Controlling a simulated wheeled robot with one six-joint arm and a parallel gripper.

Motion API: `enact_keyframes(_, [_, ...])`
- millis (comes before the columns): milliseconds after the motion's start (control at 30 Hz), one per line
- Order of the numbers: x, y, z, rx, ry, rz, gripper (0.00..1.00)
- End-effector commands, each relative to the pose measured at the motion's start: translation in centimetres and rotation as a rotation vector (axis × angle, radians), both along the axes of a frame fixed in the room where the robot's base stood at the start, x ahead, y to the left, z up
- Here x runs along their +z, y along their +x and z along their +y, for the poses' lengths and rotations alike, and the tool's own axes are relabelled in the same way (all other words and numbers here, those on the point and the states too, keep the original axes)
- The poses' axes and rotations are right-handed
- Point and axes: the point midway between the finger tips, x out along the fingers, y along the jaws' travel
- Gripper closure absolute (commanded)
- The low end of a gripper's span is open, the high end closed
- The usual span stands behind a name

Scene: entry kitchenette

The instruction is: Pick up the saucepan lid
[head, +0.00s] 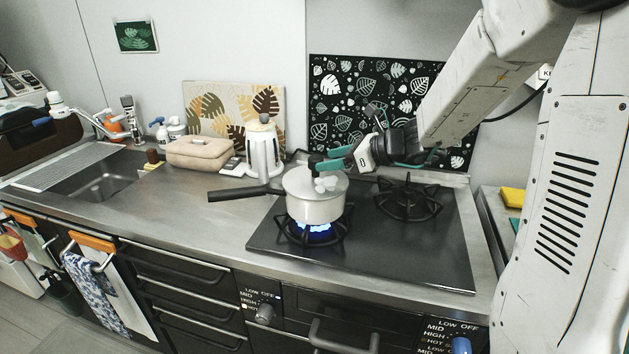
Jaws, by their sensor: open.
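The saucepan (313,211) is pale, with a dark handle pointing left, and stands on the left burner over a blue flame. Its light lid (299,181) appears to sit on top. A dark knob shows near the lid's back edge, beside the fingertips, and small white shapes show at the lid's front. My gripper (333,158) reaches in from the right with teal fingertips, open, just above the back of the lid. Whether the knob is between the fingers, or touched by them, I cannot tell.
The right burner (408,199) is empty. A patterned black panel (343,100) stands behind the hob. The counter left of the handle is clear up to the sink (104,184).

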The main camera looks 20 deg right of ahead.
Motion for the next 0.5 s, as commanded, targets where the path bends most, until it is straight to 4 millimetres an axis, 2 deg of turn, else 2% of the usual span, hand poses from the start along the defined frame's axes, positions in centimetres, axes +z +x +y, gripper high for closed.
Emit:
enact_keyframes(333, [-1.5,3.1,3.0,0.004,-0.002,0.001,0.41])
enact_keyframes(500, [-1.6,3.4,3.2,0.001,-0.003,-0.001,0.41])
